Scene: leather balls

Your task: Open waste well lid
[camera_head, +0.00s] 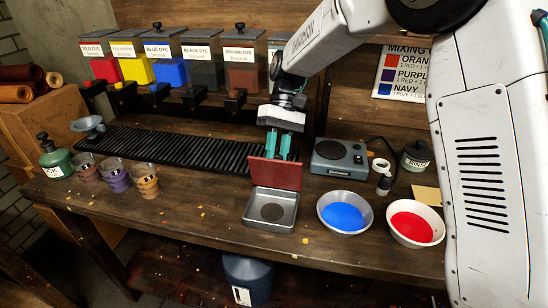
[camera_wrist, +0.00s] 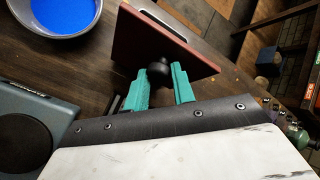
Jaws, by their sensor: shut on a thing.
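The waste well (camera_head: 257,222) is a square grey metal box with a round dark opening, on the bench in front of my arm. Its red-brown lid (camera_head: 274,175) stands upright, raised along the back edge of the box, so the opening shows. My gripper (camera_head: 279,146) is behind the lid, with its teal fingers pointing down. In the wrist view, the fingers (camera_wrist: 160,88) are closed around the black knob (camera_wrist: 159,70) on the face of the lid (camera_wrist: 150,38). The knob is hidden behind the lid in the head view.
A bowl of blue dye (camera_head: 344,214) and a bowl of red dye (camera_head: 415,223) stand right of the well. A grey scale-like device (camera_head: 340,158) is behind them. A black slatted rack (camera_head: 180,148) lies to the left. Several cups stand farther left; the bench between is clear.

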